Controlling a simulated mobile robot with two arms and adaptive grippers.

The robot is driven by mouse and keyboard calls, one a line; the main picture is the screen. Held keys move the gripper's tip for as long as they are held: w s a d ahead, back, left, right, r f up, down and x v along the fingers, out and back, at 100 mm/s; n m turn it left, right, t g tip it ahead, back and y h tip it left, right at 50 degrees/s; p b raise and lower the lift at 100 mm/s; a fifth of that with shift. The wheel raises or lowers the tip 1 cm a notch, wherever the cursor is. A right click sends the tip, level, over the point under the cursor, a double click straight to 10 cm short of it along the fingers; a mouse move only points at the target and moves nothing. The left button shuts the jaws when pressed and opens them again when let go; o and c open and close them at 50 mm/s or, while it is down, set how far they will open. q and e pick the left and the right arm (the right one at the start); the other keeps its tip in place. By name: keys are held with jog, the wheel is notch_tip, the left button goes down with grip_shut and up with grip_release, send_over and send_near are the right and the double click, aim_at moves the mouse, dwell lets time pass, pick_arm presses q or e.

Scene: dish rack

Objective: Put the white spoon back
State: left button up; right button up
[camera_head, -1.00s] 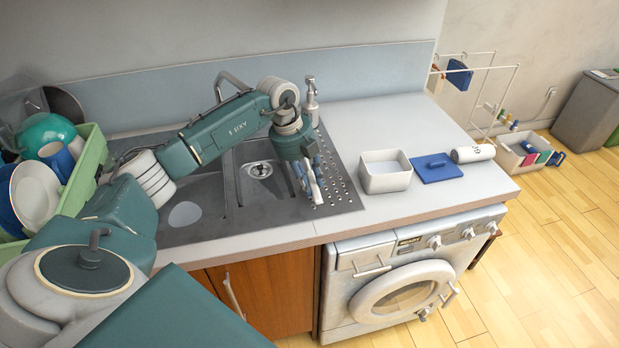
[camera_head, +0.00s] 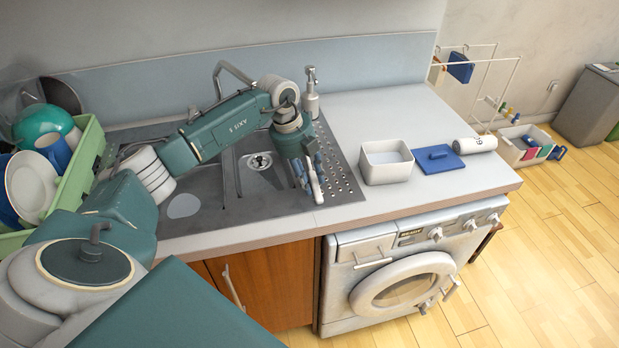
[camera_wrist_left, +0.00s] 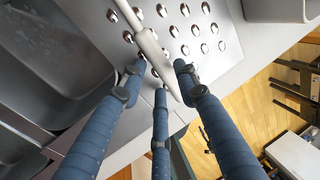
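The white spoon (camera_wrist_left: 152,46) shows in the left wrist view as a pale, slim shape running down between my fingers, over the perforated drainboard (camera_wrist_left: 220,47). My left gripper (camera_wrist_left: 160,78) has its blue fingers spread on both sides of the spoon, with small gaps visible. In the head view the left gripper (camera_head: 313,190) points down at the drainboard's front edge, and only a bit of white shows between the fingers. I cannot tell whether the spoon touches the metal. My right gripper is not in view.
A white open box (camera_head: 387,172), a blue lid (camera_head: 440,160) and a white cylinder (camera_head: 476,145) stand on the counter right of the drainboard. A soap dispenser (camera_head: 310,100) stands behind. A green dish rack (camera_head: 78,170) with plates and cups is at left.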

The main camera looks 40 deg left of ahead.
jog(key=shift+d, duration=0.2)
pick_arm(q)
jog(key=o, duration=0.5)
jog(key=shift+o, duration=0.2)
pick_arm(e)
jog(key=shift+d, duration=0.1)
pick_arm(q)
jog(key=v, duration=1.2)
jog(key=shift+d, duration=0.1)
